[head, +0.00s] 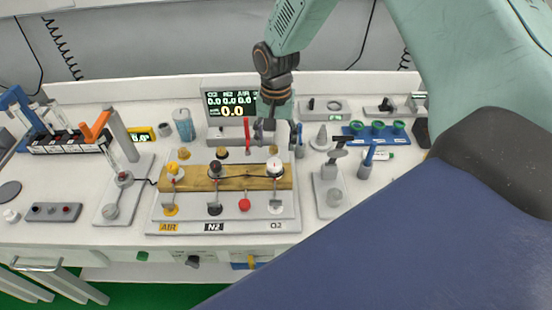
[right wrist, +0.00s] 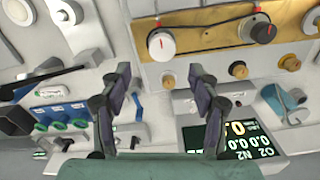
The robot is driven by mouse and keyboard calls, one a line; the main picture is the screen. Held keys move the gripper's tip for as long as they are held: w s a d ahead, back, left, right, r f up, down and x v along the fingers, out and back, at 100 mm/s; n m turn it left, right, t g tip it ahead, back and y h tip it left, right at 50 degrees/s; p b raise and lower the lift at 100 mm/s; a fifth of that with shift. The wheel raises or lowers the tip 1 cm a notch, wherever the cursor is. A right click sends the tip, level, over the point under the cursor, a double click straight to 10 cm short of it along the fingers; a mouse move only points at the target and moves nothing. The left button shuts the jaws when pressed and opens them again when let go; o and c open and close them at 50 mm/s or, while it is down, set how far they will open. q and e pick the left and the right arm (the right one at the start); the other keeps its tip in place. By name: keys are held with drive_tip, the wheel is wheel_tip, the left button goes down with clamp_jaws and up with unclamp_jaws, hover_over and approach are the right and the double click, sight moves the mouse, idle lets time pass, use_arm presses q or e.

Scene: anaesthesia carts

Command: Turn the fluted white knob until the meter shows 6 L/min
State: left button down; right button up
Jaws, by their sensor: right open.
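The white knob (head: 274,167) stands at the right end of a wooden bar above the O2 label. In the right wrist view the white knob (right wrist: 161,44) shows a red mark on its face. The meter (head: 238,104) behind the panel shows O2, N2 and AIR with 0.0 under each and a large 0.0 below. My right gripper (head: 272,132) hangs above and behind the knob, apart from it. In the right wrist view its fingers (right wrist: 160,76) are spread and empty, with the knob just beyond them. My left gripper is not in view.
A dark knob (head: 215,168) and a yellow knob (head: 173,170) share the wooden bar (head: 243,182). A lever stand (head: 328,190) is to the right. A blue tray (head: 366,137) with green cups is behind it. A blue cup (head: 184,126) stands left of the meter.

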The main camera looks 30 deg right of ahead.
sight(275, 163)
drive_tip(key=shift+a+f, duration=0.1)
drive_tip(key=shift+f, duration=0.1)
wheel_tip(275, 163, down, 7)
drive_tip(key=shift+w+r, duration=0.1)
drive_tip(key=shift+w, duration=0.05)
drive_tip(key=shift+a, duration=0.25)
drive_tip(key=shift+d+f, duration=0.2)
drive_tip(key=shift+d, duration=0.1)
drive_tip(key=c, duration=0.6)
drive_tip(key=shift+a, duration=0.1)
drive_tip(key=c, duration=0.6)
